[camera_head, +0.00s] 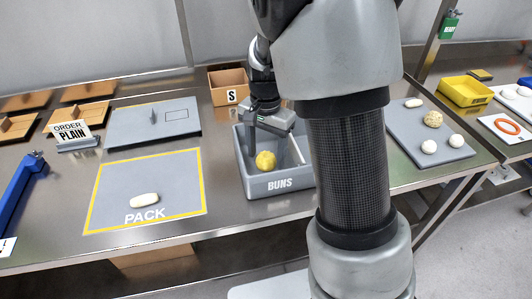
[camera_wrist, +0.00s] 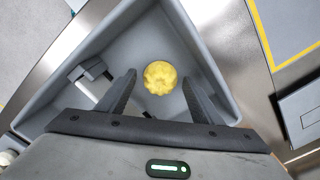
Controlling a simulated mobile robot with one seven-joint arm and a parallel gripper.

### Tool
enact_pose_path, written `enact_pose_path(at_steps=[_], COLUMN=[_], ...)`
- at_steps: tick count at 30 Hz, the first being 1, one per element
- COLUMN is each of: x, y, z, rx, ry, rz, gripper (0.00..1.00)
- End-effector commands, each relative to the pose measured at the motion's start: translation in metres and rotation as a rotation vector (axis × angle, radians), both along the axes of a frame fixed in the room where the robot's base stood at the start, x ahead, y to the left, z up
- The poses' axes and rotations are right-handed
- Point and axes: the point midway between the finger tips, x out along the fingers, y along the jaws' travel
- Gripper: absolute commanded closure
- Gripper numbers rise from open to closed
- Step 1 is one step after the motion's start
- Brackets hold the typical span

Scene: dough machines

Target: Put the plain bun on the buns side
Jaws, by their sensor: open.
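A round yellow bun with a lobed top (camera_head: 265,161) lies in the grey bin labelled BUNS (camera_head: 279,184). In the wrist view the yellow bun (camera_wrist: 160,77) lies on the bin floor, between the fingers in the picture. My gripper (camera_head: 273,143) is over the bin, pointing down, with its fingers (camera_wrist: 159,84) apart on either side of the bun. I cannot tell whether they touch it. A plain-looking round white bun (camera_head: 429,147) and another (camera_head: 456,141) sit on the grey board at the right. The order sign (camera_head: 71,134) reads PLAIN.
A long white roll (camera_head: 144,200) lies on the yellow-edged PACK mat (camera_head: 165,170). A seeded ball (camera_head: 433,119) and a small white roll (camera_head: 414,103) share the right board (camera_head: 405,135). A brown box marked S (camera_head: 228,78) stands behind the bin. My arm hides the bin's right part.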

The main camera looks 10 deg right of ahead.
Motion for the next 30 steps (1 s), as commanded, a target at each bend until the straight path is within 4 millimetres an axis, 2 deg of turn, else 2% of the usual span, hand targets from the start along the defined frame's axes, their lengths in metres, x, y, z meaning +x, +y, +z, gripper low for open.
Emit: enact_pose_path(at_steps=[12, 16, 22, 26, 30], x=[0.001, 0.001, -0.003, -0.024, -0.071], y=[0.000, 0.000, 0.000, 0.000, 0.000], z=[0.086, 0.105, 0.123, 0.147, 0.182], rx=[0.001, 0.001, 0.006, 0.032, 0.043], ry=[-0.005, -0.005, -0.011, -0.067, -0.186], rz=[0.000, 0.000, 0.011, 0.090, 0.267], gripper=[0.40, 0.40, 0.40, 0.40, 0.40])
